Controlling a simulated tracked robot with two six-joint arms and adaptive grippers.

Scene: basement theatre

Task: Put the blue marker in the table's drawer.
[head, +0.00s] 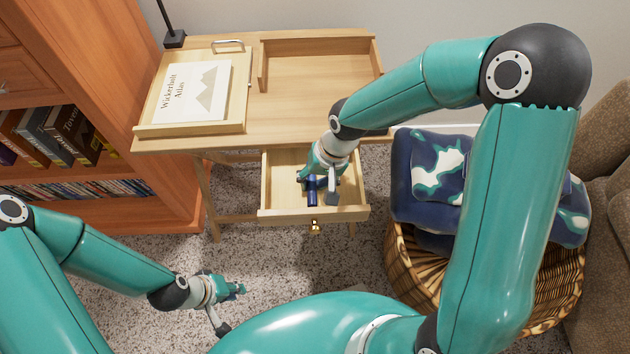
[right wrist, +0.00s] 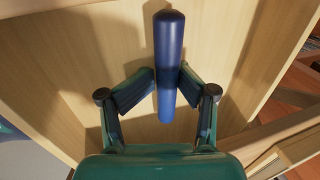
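The blue marker (head: 311,192) is within the outline of the table's open drawer (head: 280,216). In the right wrist view the marker (right wrist: 169,50) stands between the two fingers of my right gripper (right wrist: 169,78), which appear to touch it on both sides. My right gripper (head: 321,178) is shut on the marker, over the drawer's interior. Whether the marker touches the drawer floor is hard to tell. My left gripper (head: 238,288) is low at the front left, away from the table (head: 300,122); its finger opening is too small to make out.
A book (head: 195,92) on a wooden stand and an open-topped wooden tray (head: 318,64) are on the table. A bookcase (head: 160,200) stands left. A wicker basket (head: 410,270) with blue patterned cushions (head: 428,178) is right of the drawer, near a sofa (head: 605,200). The drawer has a brass knob (head: 315,227).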

